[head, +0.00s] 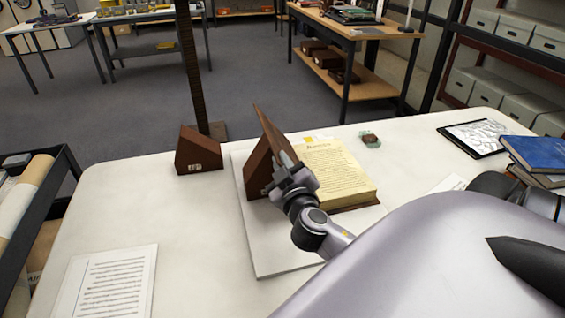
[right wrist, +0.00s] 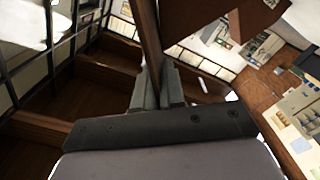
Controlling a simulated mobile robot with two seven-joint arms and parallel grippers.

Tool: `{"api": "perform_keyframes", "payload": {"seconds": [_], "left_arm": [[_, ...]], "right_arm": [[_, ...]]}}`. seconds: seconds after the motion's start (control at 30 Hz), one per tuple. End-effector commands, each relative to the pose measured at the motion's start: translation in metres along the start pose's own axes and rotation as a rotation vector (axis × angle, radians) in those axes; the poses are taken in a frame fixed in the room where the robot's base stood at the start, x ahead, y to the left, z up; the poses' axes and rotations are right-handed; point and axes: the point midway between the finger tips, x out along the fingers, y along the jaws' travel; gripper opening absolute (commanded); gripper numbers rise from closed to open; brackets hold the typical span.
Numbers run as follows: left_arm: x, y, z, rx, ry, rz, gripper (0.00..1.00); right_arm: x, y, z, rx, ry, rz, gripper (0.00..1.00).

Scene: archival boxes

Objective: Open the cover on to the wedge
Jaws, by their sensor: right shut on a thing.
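An open book (head: 335,172) with yellowed printed pages lies on a white board. Its brown cover (head: 274,132) is raised at the book's left, standing steeply and leaning a little left. A brown wedge (head: 258,170) stands on the board just left of the cover; whether they touch I cannot tell. My right gripper (head: 283,172) is at the cover's near edge, shut on it. In the right wrist view the fingers (right wrist: 158,88) pinch the brown cover (right wrist: 148,40). My left gripper is not in view.
A second brown wedge (head: 199,152) with a white label stands left of the board (head: 285,258). A printed sheet (head: 108,282) lies at the front left. A small object (head: 370,139), a tablet (head: 477,137) and blue books (head: 540,152) are to the right. The table's left middle is clear.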

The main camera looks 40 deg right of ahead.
Motion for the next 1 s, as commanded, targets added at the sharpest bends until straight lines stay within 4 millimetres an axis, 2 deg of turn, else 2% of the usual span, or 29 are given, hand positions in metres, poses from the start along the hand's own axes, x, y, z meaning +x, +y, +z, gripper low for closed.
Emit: {"api": "perform_keyframes", "payload": {"seconds": [0.63, 1.0], "left_arm": [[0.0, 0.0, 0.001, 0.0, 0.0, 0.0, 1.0], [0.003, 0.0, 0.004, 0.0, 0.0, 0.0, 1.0]], "right_arm": [[0.0, 0.001, 0.001, 0.012, -0.001, -0.001, 0.0], [0.0, 0.029, 0.003, 0.189, 0.0, 0.0, 0.0]]}}
